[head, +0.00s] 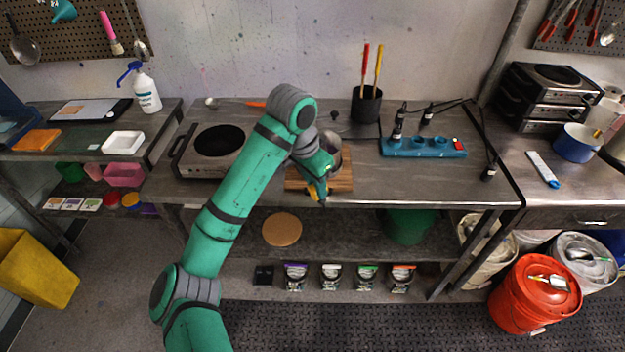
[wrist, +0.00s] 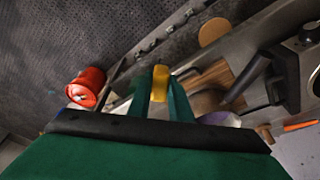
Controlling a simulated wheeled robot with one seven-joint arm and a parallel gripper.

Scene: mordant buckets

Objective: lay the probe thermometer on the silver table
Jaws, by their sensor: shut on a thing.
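My gripper (head: 319,192) is in front of a wooden board on the middle table and is shut on a small yellow thing (wrist: 160,77), which shows between the fingertips in the wrist view. I take it for the probe thermometer; only its yellow part shows, and the rest is hidden or too small to tell. It also shows as a yellow spot in the head view (head: 312,190). The silver table, which I take to be the metal one (head: 495,183) at the right, has a drawer in front and bare metal on its near part.
The wooden board (head: 343,182) and a metal pot (head: 331,150) are close to my gripper. A blue power strip (head: 423,148) and a black tool holder (head: 366,104) stand farther right. A white-and-blue strip (head: 543,169) and a blue pot (head: 577,146) occupy the right table.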

